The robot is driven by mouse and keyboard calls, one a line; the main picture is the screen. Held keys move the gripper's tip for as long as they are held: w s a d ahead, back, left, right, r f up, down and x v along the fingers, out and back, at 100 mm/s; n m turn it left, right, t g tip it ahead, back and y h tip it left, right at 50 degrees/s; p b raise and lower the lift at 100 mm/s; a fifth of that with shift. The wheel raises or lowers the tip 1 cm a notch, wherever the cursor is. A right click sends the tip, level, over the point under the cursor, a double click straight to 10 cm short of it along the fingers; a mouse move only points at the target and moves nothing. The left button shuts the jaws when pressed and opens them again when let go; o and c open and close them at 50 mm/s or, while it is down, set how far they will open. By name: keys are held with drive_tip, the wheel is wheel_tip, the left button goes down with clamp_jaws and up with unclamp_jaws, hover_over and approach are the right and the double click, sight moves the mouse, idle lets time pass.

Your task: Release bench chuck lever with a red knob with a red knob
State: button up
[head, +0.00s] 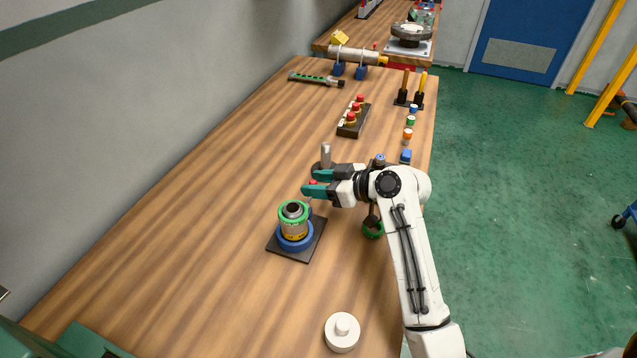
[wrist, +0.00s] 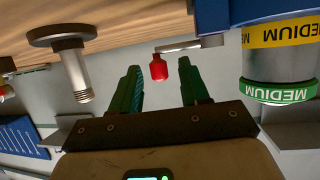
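The bench chuck is a blue body (head: 295,239) on a black plate, holding a metal cylinder (head: 293,226) with a green ring and a yellow band marked MEDIUM. Its grey lever (wrist: 190,46) runs from the blue body, at upper right in the wrist view, to a red knob (wrist: 159,68). The knob also shows as a small red spot in the head view (head: 313,182). My gripper (head: 309,182) is open, its two green fingers spread. In the wrist view the knob lies between the fingertips, with a gap on each side; whether it is fully between them in depth is unclear.
A metal post on a round base (head: 326,156) stands just beyond my gripper; it is at left in the wrist view (wrist: 73,70). A white round piece (head: 342,332) is nearer me. A red-button box (head: 353,120) stands farther back. The left of the bench is clear.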

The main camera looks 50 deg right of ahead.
drive_tip(key=v, duration=1.1)
drive_tip(key=shift+b, duration=0.4)
